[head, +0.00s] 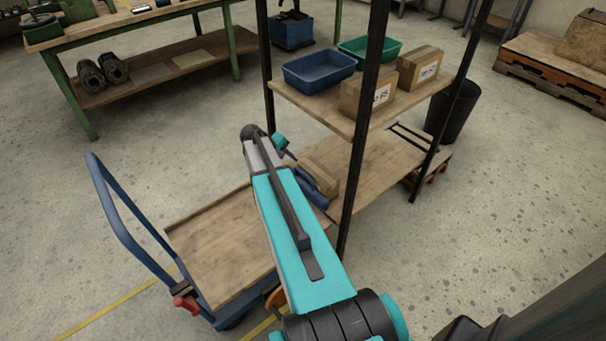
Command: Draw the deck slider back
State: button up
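A flat cart with a wooden deck (225,245) and a blue push handle (108,205) stands left of my arm. A red part (186,303) sits at the deck's front left corner. I cannot single out a deck slider; my arm covers the deck's right side. My teal arm reaches up from the bottom and bends near the shelf rack. Its far end is mostly hidden behind the arm link, and my gripper's fingers cannot be made out. A dark blue piece (312,188) shows just right of the arm, beside a cardboard box (320,177); I cannot tell what it is.
A shelf rack with dark posts (366,120) stands close right of my arm. Its upper board holds a blue bin (319,70), a green bin (368,49) and two cartons (420,67). A green workbench (150,60) is at back left. Floor left of the cart is clear.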

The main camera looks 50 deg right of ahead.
aim_at(305, 175)
jog(key=p+x, duration=0.1)
jog(key=x, duration=1.2)
jog(key=shift+d+f, duration=0.1)
jog(key=shift+f, duration=0.25)
